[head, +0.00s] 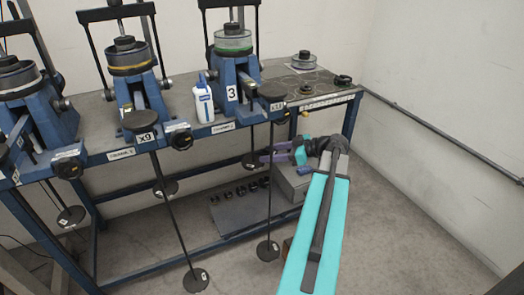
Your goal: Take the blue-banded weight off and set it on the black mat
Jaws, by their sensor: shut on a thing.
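My gripper (266,158) has purple fingers and reaches left beneath the bench, beside the lever frame marked 3. Its tips are at the edge of a dark round hanger pan (250,162), behind a thin hanging rod (270,205). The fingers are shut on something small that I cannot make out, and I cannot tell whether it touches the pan. No blue band on a weight is clearly visible. A dark sheet (247,217) on the lower shelf bears a row of several small black weights. A dark ringed mat (285,77) lies on the bench's right end; I cannot tell which is the black mat.
Blue lever frames (232,75) stand along the bench. A white bottle (203,102) stands between two of them. Low pans (268,251) hang in front of the bench. A grey box (291,182) is beside my gripper. The floor at right is clear.

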